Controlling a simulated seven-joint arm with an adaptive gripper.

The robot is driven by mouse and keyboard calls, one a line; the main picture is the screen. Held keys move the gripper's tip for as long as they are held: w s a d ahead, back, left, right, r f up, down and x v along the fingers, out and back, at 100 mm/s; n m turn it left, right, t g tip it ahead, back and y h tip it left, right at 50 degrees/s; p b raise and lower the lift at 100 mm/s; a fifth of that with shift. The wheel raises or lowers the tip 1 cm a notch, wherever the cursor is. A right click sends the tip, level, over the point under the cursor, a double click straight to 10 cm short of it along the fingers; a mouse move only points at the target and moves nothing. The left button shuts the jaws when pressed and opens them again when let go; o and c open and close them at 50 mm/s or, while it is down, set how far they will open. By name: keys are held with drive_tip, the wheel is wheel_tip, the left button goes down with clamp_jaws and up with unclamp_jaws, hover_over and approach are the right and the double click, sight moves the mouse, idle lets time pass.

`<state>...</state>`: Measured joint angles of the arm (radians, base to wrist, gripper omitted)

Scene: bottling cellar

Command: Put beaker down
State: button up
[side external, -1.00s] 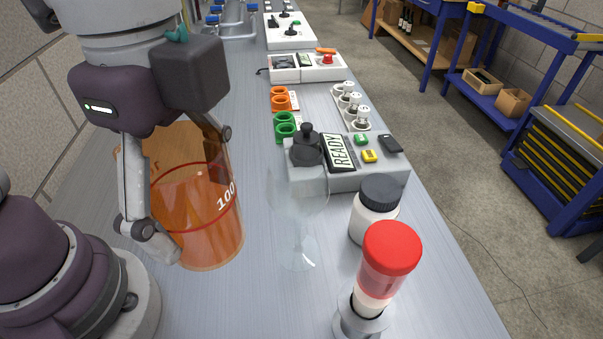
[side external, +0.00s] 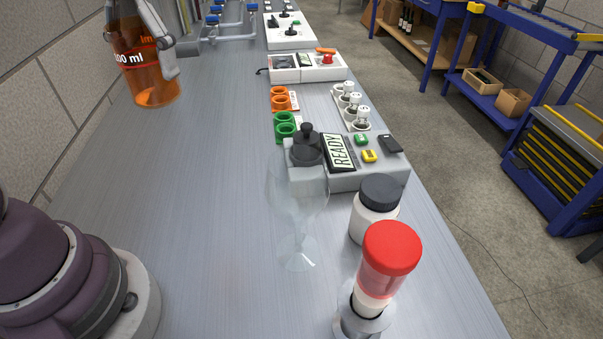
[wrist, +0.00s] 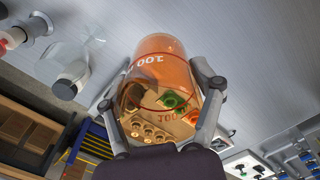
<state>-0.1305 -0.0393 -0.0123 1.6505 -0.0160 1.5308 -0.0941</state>
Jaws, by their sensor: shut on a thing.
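The beaker (side external: 150,75) is orange and see-through, with a red line and white "100 ml" lettering. In the side external view it is at the upper left, over the far left part of the metal bench, and its upper part is cut by the frame edge. I cannot tell whether its base touches the bench. My gripper (wrist: 164,95) is shut on the beaker, one finger on each side. In the wrist view the beaker (wrist: 160,62) fills the middle. In the side external view only one finger of my gripper (side external: 165,58) shows clearly beside it.
A clear wine glass (side external: 298,215) stands mid-bench. Near it are a white jar with a dark lid (side external: 374,215), a red-capped container (side external: 390,255) and a grey device reading READY (side external: 350,170).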

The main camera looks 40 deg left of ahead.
drive_tip(key=a+n, duration=0.1)
drive_tip(key=a, duration=0.1)
drive_tip(key=s+a+n, duration=0.1)
drive_tip(key=a+n, duration=0.1)
drive_tip(key=shift+a+n, duration=0.3)
drive_tip(key=f, duration=1.7)
drive_tip(key=shift+w+d+f, duration=0.1)
drive_tip(key=shift+w+f, duration=0.15)
drive_tip(key=shift+f, duration=0.05)
drive_tip(key=w+a, duration=0.1)
drive_tip(key=w, duration=0.4)
drive_tip(key=w+a+f, duration=0.1)
drive_tip(key=w+a, duration=0.1)
drive_tip(key=w, duration=0.2)
drive_tip(key=w+a, duration=0.2)
drive_tip(key=w, duration=0.3)
drive_tip(key=shift+w+f, duration=0.35)
wheel_tip(320, 180, down, 3)
drive_tip(key=shift+f, duration=0.2)
drive_tip(key=o, duration=1.2)
drive_tip(key=shift+o, duration=0.2)
